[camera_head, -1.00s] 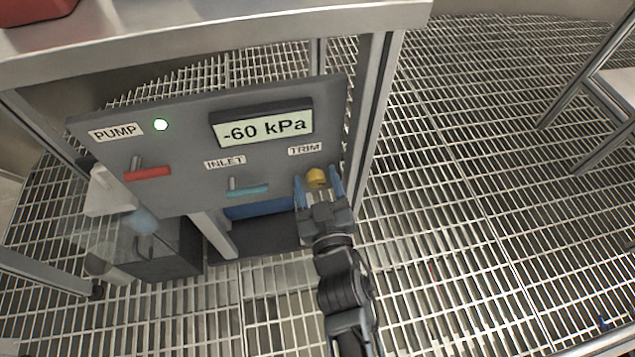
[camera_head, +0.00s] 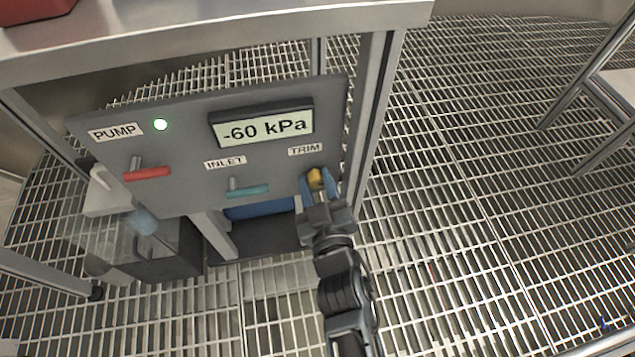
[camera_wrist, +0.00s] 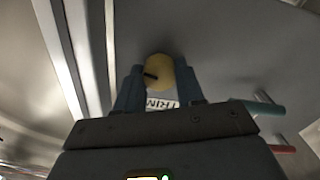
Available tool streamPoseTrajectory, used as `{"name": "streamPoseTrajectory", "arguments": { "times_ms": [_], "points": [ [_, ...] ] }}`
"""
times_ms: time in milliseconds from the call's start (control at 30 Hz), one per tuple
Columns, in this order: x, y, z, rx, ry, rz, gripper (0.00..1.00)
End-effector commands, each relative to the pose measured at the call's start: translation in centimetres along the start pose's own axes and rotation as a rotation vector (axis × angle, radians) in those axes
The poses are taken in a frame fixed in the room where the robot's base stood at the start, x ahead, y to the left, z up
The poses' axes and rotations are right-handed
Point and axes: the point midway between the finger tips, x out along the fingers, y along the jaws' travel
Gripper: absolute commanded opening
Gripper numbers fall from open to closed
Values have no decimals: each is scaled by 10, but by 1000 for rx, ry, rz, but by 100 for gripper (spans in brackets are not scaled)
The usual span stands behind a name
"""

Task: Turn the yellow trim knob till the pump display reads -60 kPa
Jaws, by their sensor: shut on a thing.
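The yellow trim knob (camera_head: 315,179) sits on the grey pump panel (camera_head: 190,183) below the TRIM label. My gripper (camera_head: 319,186) is shut on the knob, with one blue finger on each side of it. The knob also shows in the wrist view (camera_wrist: 160,73), between the two fingers (camera_wrist: 159,88), with a dark mark at its left side. The pump display (camera_head: 264,128) reads -60 kPa.
A red handle (camera_head: 148,173) and a teal inlet handle (camera_head: 247,191) stick out from the panel left of my gripper. A steel table (camera_head: 220,30) stands above the panel, with a leg just right of it. Grating floor lies open to the right.

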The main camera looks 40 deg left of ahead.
Motion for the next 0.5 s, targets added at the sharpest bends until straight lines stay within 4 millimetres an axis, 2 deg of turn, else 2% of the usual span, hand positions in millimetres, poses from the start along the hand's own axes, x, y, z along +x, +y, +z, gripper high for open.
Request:
{"name": "streamPoseTrajectory", "arguments": {
  "times_ms": [100,367,400,500],
  "points": [
    [0,0,1,-58,-1,0,7],
    [0,0,0,-66,-1,-1,7],
    [0,0,0,-66,-1,-1,38],
    [0,0,0,-66,-1,-1,48]
  ]
}}
